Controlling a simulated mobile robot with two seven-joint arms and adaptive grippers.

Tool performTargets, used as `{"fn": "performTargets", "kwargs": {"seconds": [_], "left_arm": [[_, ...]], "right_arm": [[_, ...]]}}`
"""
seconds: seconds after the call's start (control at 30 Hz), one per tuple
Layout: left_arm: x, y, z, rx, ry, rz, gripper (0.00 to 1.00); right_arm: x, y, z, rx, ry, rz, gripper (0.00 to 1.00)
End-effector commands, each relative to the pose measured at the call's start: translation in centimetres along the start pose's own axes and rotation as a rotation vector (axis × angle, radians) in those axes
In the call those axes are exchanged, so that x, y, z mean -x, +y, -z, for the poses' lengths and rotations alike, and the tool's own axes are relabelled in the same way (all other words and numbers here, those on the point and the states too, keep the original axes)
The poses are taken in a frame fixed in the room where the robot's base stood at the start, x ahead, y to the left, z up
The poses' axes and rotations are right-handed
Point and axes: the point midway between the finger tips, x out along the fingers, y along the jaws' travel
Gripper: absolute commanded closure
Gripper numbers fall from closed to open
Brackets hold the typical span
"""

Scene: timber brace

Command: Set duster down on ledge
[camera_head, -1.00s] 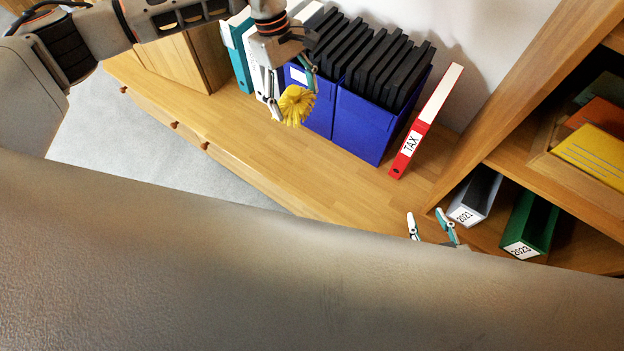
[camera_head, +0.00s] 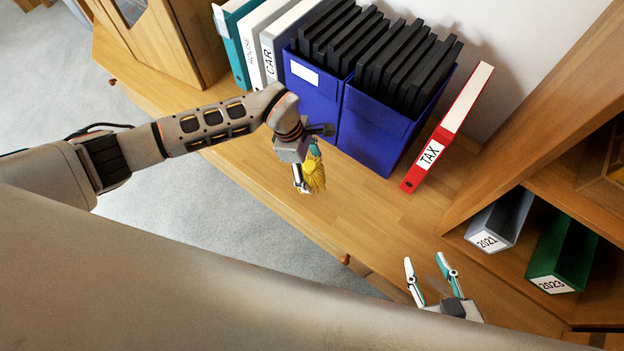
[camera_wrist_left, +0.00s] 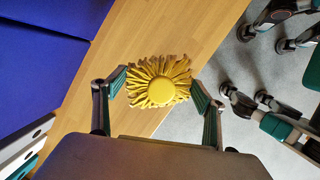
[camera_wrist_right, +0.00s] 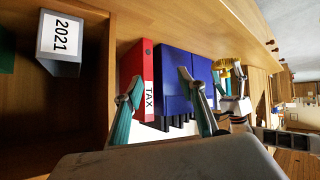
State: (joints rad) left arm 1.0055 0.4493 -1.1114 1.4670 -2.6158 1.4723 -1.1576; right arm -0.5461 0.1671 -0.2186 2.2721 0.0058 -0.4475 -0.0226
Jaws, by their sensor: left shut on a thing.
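The duster is a yellow, fluffy round head (camera_head: 314,172). My left gripper (camera_head: 305,168) is shut on it and holds it over the wooden ledge (camera_head: 240,150), in front of the blue boxes. In the left wrist view the duster (camera_wrist_left: 160,88) sits between the two fingertips, with the ledge and the grey floor beyond. I cannot tell the exact gap between duster and ledge. My right gripper (camera_head: 430,270) is open and empty near the ledge's right front part. In the right wrist view its fingers (camera_wrist_right: 160,95) stand apart, and the yellow duster shows small at the right.
Blue boxes (camera_head: 375,132) full of black cases stand behind the duster. A red TAX binder (camera_head: 450,125) leans beside them. Files marked 2021 (camera_head: 500,215) and 2023 (camera_head: 562,250) stand in the right shelf. The ledge front between my grippers is clear.

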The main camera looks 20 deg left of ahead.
Motion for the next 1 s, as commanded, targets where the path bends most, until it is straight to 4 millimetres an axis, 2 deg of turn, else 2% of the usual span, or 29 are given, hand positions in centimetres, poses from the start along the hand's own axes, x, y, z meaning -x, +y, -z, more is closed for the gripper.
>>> {"fn": "performTargets", "kwargs": {"seconds": [0.03,0.1,0.3,0.43,0.57,0.7,0.87,1.0], "left_arm": [[-1.9,-0.6,0.5,0.005,-0.001,0.014,0.51],[-3.0,-0.5,0.8,0.004,0.000,0.012,0.51],[-4.0,-0.1,1.1,0.000,0.000,0.002,0.51],[-4.9,-0.1,1.4,0.000,0.000,0.003,0.51],[-7.2,-0.5,2.0,0.004,-0.001,0.011,0.51],[-9.4,-0.6,2.6,0.004,-0.001,0.013,0.51],[-9.5,-0.1,2.7,-0.001,0.001,0.002,0.54],[-9.3,0.0,2.6,-0.001,0.001,0.000,0.55]], "right_arm": [[-0.1,-0.3,-0.6,-0.004,-0.008,0.006,0.60],[-0.2,-0.5,-0.3,-0.011,0.001,0.010,0.60],[-0.4,-0.9,1.1,-0.027,0.031,0.016,0.60],[-0.4,-1.2,0.7,-0.033,0.028,0.021,0.60],[-0.6,-1.9,0.0,-0.049,0.021,0.033,0.60],[-0.6,-2.3,1.2,-0.073,0.048,0.040,0.60],[-0.9,-2.5,3.6,-0.089,0.098,0.042,0.60],[-0.9,-2.4,3.7,-0.093,0.100,0.038,0.60]]}}
